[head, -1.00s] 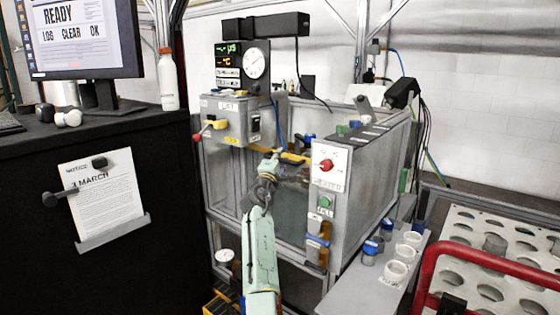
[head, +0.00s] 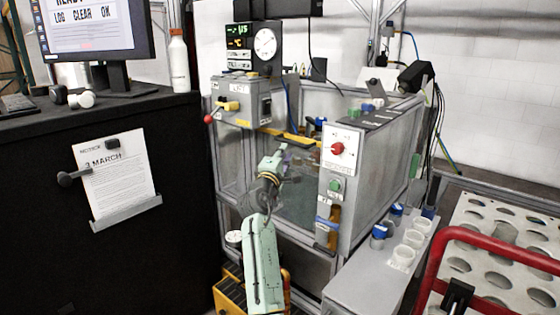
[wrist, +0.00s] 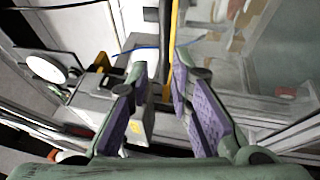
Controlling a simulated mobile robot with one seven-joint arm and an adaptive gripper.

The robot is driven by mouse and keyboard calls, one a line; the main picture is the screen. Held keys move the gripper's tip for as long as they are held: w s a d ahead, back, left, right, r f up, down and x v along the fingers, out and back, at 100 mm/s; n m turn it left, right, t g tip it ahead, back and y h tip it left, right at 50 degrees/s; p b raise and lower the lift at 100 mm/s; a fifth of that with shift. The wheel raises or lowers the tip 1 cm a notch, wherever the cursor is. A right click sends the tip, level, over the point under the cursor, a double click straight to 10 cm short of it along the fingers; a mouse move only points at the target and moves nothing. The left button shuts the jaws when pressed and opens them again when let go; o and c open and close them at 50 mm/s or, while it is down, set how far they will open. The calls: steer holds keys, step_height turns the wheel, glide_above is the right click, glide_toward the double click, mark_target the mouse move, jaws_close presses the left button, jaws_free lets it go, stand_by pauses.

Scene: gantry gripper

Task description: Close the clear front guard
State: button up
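The clear front guard is hard to make out. A yellow strip (head: 290,135) runs across the top of the front opening of the grey machine (head: 365,185), and I cannot tell how far the clear panel reaches below it. In the wrist view the yellow strip (wrist: 174,45) runs upright, just beyond my fingertips and roughly in line with the gap. My gripper (wrist: 160,72) is open, its purple pads apart with nothing held between them. In the head view my gripper (head: 274,162) is in front of the opening, just below the strip; the fingers are small there.
A control post with a red knob (head: 337,148) stands right of the opening. A grey box with a red-tipped lever (head: 209,118) is at upper left. White cups (head: 404,256) stand on a shelf at right, beside a red rail (head: 430,250). A yellow crate (head: 230,292) is below.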

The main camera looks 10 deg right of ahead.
steer(key=v, duration=0.3)
steer(key=shift+s+a, duration=0.2)
steer(key=shift+s, duration=0.1)
